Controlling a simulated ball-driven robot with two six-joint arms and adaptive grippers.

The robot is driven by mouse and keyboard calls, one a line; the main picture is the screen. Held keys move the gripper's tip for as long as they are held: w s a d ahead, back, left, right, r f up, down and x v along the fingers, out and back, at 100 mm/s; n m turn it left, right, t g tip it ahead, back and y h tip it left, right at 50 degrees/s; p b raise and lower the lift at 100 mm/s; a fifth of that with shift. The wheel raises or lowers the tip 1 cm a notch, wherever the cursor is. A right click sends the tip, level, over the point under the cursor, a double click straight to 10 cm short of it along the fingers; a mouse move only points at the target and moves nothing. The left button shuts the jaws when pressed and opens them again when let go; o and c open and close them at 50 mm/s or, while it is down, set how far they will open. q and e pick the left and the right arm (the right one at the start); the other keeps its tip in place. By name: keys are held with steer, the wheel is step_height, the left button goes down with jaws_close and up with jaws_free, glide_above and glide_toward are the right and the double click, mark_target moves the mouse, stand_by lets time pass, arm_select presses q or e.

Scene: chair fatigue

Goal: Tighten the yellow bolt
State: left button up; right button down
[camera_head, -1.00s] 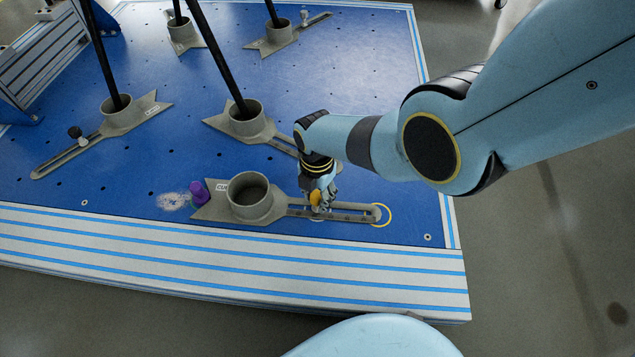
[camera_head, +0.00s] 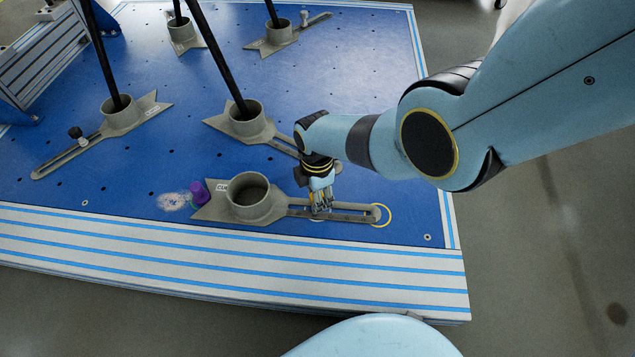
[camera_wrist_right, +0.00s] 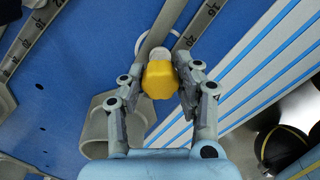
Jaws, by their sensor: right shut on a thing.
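The yellow bolt (camera_wrist_right: 160,79) shows a lobed yellow head in the right wrist view. It stands at the slotted arm of the grey front fixture (camera_head: 251,204). My right gripper (camera_head: 321,204) reaches down onto that slot and is shut on the bolt, with one finger at each side of its head. In the head view the fingers hide most of the bolt. The gripper also shows in the right wrist view (camera_wrist_right: 162,75). How tight the bolt sits cannot be seen. My left gripper is not in view.
Several similar grey fixtures, some holding black poles (camera_head: 217,60), stand farther back on the blue board (camera_head: 340,60). A ring marking (camera_head: 380,215) circles the slot's right end. The striped front edge (camera_head: 230,260) is clear.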

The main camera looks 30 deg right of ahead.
steer(key=m, duration=0.4)
steer(key=m, duration=0.4)
steer(key=c, duration=0.9)
jaws_free()
